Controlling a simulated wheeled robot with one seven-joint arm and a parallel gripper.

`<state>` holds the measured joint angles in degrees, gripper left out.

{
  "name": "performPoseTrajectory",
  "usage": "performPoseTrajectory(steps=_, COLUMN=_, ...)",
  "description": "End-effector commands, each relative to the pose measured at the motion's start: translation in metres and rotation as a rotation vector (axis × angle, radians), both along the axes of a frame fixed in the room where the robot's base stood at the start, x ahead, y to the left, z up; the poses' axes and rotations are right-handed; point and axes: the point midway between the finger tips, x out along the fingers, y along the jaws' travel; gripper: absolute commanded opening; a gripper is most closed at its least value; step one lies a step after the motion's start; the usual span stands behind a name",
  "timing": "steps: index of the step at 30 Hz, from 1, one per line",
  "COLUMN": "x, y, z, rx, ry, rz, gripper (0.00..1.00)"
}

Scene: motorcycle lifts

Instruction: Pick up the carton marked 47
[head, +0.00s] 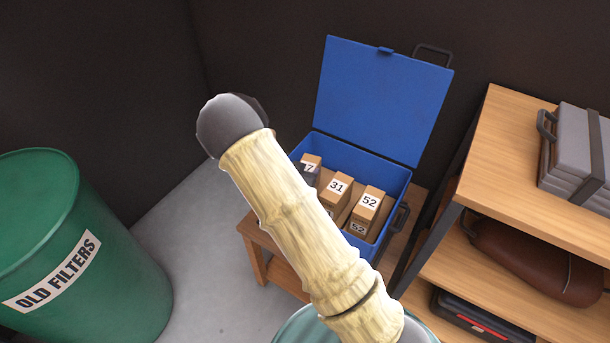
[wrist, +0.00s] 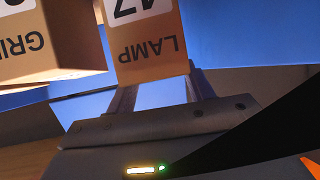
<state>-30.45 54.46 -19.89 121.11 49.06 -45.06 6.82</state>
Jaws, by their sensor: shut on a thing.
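The carton marked 47 (wrist: 150,55) is brown with a white number label and the word LAMP, upside down in the wrist view. In the head view its top (head: 311,160) shows inside the blue box (head: 395,172), with only the 7 readable. My gripper (wrist: 160,90) is shut on this carton, one finger on each side. In the head view my arm hides most of the gripper and the carton's lower part. I cannot tell whether the carton touches the box floor.
A carton marked 31 (head: 336,188) and one marked 52 (head: 369,203) stand beside it in the box. The box's lid (head: 380,100) is open. A wooden shelf (head: 520,165) stands right; a green OLD FILTERS drum (head: 95,225) stands left.

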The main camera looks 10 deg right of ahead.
Motion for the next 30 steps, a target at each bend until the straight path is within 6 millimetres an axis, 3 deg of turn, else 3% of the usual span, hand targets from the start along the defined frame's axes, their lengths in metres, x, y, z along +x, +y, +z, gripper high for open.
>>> performPoseTrajectory(steps=6, x=0.001, y=0.001, z=0.049, rx=0.001, ry=-0.004, rz=0.0, gripper=0.09)
performPoseTrajectory(steps=12, x=0.0, y=0.0, z=0.074, rx=0.001, ry=-0.002, rz=-0.001, gripper=0.09)
performPoseTrajectory(steps=30, x=0.0, y=0.0, z=0.077, rx=-0.001, ry=-0.001, rz=0.0, gripper=0.09)
